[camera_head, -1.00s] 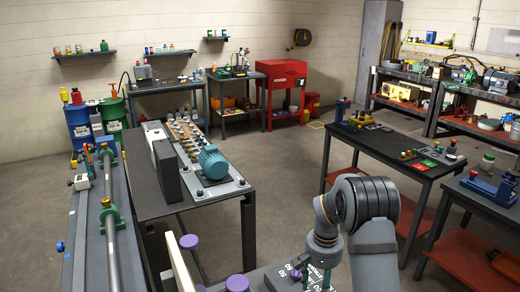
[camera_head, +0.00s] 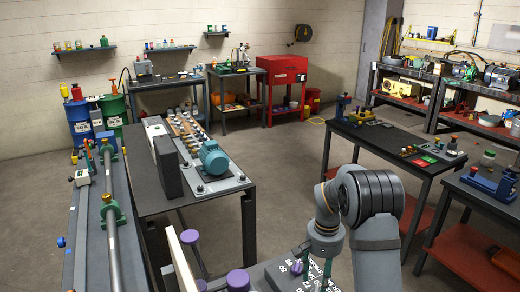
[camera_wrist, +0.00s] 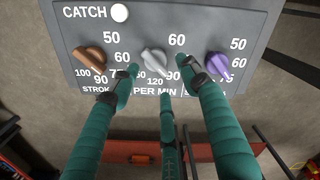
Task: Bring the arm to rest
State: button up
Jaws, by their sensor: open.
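My gripper (camera_wrist: 163,90) is open, with green fingers and dark tips, and holds nothing. In the wrist view its fingers reach toward a grey control panel (camera_wrist: 206,18) marked "CATCH" and "PER MIN". A silver knob (camera_wrist: 153,61) shows between the two upper fingertips. A brown knob (camera_wrist: 90,59) is to the left and a purple knob (camera_wrist: 217,65) to the right, near the right finger. Whether any finger touches a knob, I cannot tell. In the head view my bent arm hangs over the panel at the bottom edge, and the fingers are mostly hidden.
A dark bench with a teal motor (camera_head: 214,159) stands left of my arm. A bench with long shafts (camera_head: 112,226) is at far left. A dark table (camera_head: 382,147) stands to the right. A red cabinet (camera_head: 283,80) is at the back. Open floor lies in the middle.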

aim_at(317, 287)
notch_tip(317, 287, up, 8)
notch_tip(317, 287, down, 12)
jog(key=shift+s+f, duration=0.1)
jog(key=shift+s, duration=0.05)
jog(key=shift+a+r+n+p, duration=0.1)
jog(key=shift+r+n+p, duration=0.4)
jog(key=shift+n+p, duration=0.55)
jog(key=n+p, duration=0.4)
jog(key=shift+a, duration=0.1)
jog(key=n+p, duration=0.2)
jog(key=p, duration=0.1)
jog(key=shift+a+n, duration=0.15)
jog(key=shift+n, duration=0.1)
jog(key=shift+w+r+n+b, duration=0.15)
jog(key=shift+w+n+b, duration=0.15)
jog(key=shift+b, duration=0.1)
notch_tip(317, 287, up, 9)
jog(key=w+d+m+t+b, duration=0.1)
jog(key=w+m+t, duration=0.1)
jog(key=m, duration=0.2)
jog(key=shift+w+d+b, duration=0.3)
jog(key=shift+w+b, duration=0.05)
jog(key=shift+b, duration=0.05)
